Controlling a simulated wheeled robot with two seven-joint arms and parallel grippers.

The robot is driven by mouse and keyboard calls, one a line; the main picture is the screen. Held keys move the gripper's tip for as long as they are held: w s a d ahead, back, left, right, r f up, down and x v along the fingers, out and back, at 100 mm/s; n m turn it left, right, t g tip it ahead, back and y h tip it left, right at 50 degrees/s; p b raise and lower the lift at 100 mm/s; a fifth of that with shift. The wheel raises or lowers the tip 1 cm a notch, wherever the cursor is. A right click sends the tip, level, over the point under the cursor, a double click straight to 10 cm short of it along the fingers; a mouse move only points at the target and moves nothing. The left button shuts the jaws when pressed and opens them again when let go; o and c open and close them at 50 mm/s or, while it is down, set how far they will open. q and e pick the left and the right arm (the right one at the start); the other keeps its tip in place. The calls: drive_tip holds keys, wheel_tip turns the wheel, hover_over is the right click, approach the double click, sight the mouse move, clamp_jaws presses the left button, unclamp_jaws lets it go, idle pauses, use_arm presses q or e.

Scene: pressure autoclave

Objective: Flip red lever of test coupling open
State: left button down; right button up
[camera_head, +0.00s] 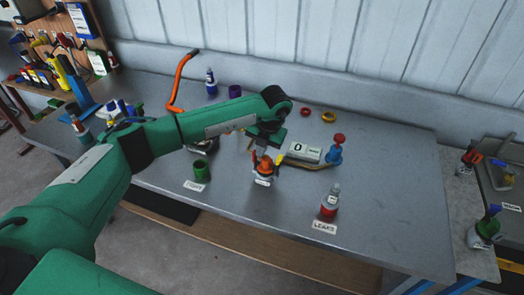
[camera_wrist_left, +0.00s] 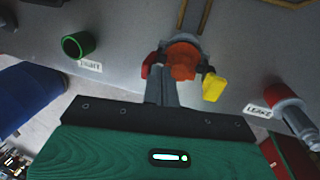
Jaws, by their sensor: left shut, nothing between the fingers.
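The test coupling (camera_head: 264,168) stands on the grey bench, with an orange top and a pale lower part. Its orange body (camera_wrist_left: 183,60) also shows in the wrist view. The red lever (camera_head: 254,159) is on its left side and appears upright; its red end (camera_wrist_left: 151,66) shows in the wrist view. A yellow lever (camera_head: 280,159) is on the right side, also seen in the wrist view (camera_wrist_left: 213,86). My left gripper (camera_head: 264,150) is shut and empty, just above the coupling. Its fingertips (camera_wrist_left: 167,82) appear close to the red lever; contact cannot be told.
A gauge display (camera_head: 304,152) and a blue valve with a red knob (camera_head: 335,150) stand right.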

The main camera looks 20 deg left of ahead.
use_arm(q)
drive_tip(key=shift+a+h+b, duration=0.3)
drive_tip(key=shift+a+h, duration=0.05)
drive_tip(key=shift+h, duration=0.15)
drive_tip(key=shift+a+f+h+b, duration=0.15)
drive_tip(key=shift+a+h+b, duration=0.6)
drive_tip(key=shift+b, duration=0.3)
drive_tip(key=a+h+b, duration=0.1)
drive_tip(key=a+b, duration=0.1)
drive_tip(key=a+f+h+b, duration=0.1)
drive_tip(key=a+h+b, duration=0.2)
drive_tip(key=b, duration=0.1)
drive_tip(key=shift+w+a+f+h, duration=0.15)
drive_tip(key=shift+a+f+h, duration=0.1)
drive_tip(key=shift+a, duration=0.15)
drive_tip(key=shift+a+f+b, duration=0.1)
drive_tip(key=shift+b, duration=0.25)
